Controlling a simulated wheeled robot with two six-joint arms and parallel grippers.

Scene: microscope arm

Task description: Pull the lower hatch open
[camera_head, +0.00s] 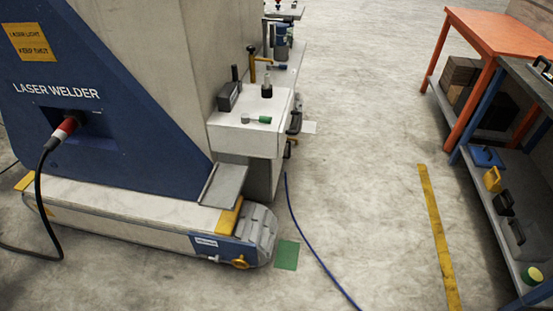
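A large blue and beige machine marked LASER WELDER (110,150) fills the left side. Low on its long beige base, at the near right end, is a blue panel (222,252) with a white label and a yellow handle-like fitting (240,262). This may be the lower hatch; I cannot tell for certain, nor whether it is shut. A grey tilted flap (222,185) sits above the base, beside the blue side. Neither of my grippers is in view.
A black cable (38,195) with a red plug hangs at the machine's left. A blue cable (318,255) and a green patch (287,255) lie on the floor. An orange table (505,35) and grey shelf (510,235) stand right. Floor between is mostly clear, with a yellow line (436,235).

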